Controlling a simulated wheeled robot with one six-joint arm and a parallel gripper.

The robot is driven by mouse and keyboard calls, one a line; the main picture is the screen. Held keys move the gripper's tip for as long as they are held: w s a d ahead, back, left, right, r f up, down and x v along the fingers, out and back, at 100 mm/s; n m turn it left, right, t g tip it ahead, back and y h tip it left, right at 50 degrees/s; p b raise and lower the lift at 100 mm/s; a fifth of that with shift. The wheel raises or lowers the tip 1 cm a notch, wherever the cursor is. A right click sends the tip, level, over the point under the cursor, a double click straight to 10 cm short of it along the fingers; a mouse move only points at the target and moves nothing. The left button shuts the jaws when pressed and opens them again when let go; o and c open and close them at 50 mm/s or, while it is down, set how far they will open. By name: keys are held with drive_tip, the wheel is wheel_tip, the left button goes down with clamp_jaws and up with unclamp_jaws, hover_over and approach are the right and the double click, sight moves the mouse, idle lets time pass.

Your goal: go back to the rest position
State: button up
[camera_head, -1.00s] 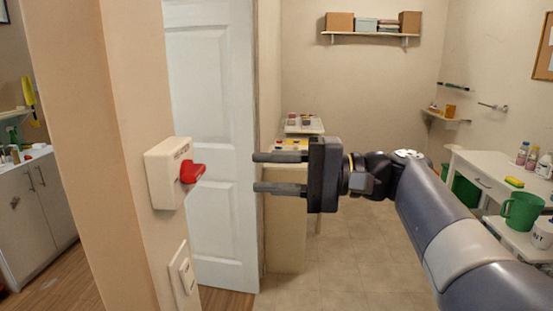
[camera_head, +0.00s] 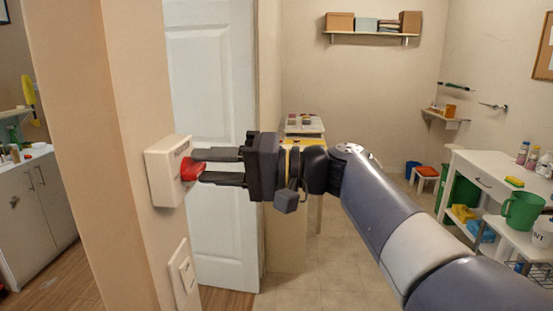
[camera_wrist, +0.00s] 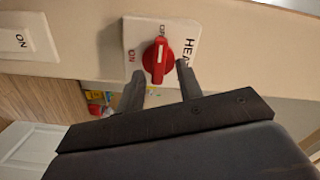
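A red rotary knob (camera_head: 191,171) sits on a white switch box (camera_head: 165,172) fixed to the beige wall edge. My gripper (camera_head: 196,166) is at the knob, fingers pointing left at the box. In the wrist view my gripper's fingertips (camera_wrist: 158,72) are apart, one on each side of the knob, with gaps visible. I cannot tell whether either finger touches it. The gripper holds nothing.
A white wall switch (camera_head: 182,273) marked "ON" is below the box. A white door (camera_head: 215,230) stands just behind my gripper. A white table (camera_head: 470,165) with a green watering can (camera_head: 521,210) is at right. Tiled floor (camera_head: 335,260) in the middle is clear.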

drive_tip(key=n, duration=0.4)
drive_tip(key=n+b, duration=0.1)
drive_tip(key=n, duration=0.1)
drive_tip(key=shift+s+r, duration=0.15)
drive_tip(key=shift+r, duration=0.1)
idle(0.3)
